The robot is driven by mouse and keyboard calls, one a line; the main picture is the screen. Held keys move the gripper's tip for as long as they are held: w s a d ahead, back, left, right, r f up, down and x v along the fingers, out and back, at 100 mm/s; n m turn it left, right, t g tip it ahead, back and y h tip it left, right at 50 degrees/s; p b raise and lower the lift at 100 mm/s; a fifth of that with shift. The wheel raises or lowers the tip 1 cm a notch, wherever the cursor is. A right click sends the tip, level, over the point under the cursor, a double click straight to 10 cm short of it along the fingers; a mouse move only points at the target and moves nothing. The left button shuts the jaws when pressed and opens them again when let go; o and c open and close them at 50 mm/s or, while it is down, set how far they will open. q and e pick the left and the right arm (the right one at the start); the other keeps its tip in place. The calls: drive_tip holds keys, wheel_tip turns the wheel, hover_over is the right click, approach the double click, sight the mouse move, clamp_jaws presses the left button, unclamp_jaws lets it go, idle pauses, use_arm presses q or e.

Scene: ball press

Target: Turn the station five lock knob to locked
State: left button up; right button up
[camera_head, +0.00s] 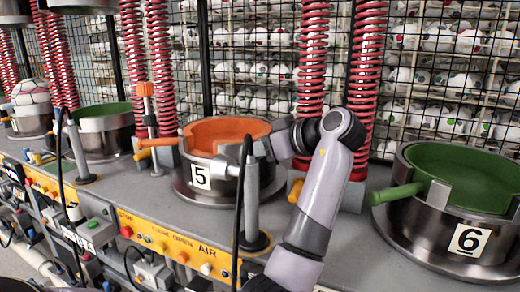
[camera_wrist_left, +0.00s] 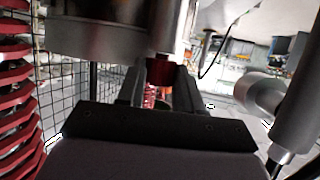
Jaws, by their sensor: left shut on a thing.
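Station five (camera_head: 201,177) is a round metal press pot with an orange insert (camera_head: 225,132) and a white "5" plate. My left gripper (camera_head: 268,147) is at the right side of this pot, reached by a grey arm from the lower right. In the left wrist view, its two dark fingers (camera_wrist_left: 160,88) are close together around a dark red piece (camera_wrist_left: 160,72), which looks like the lock knob. The knob is mostly hidden by the fingers, so its turned position cannot be told. My right gripper is not in view.
Station six (camera_head: 480,240), with a green insert, stands to the right. Red coil springs (camera_head: 312,70) and wire mesh rise behind. A grey post (camera_head: 251,200) stands in front of station five. An orange control panel (camera_head: 175,245) runs along the front edge.

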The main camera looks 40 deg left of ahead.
use_arm(q)
drive_tip(key=shift+s+m+t, duration=0.2)
drive_tip(key=shift+m+t, duration=1)
drive_tip(key=shift+t, duration=0.2)
drive_tip(key=o, duration=1)
drive_tip(key=shift+o, duration=0.2)
drive_tip(key=v, duration=0.7)
drive_tip(key=shift+b, duration=0.4)
drive_tip(key=shift+d+r, duration=0.1)
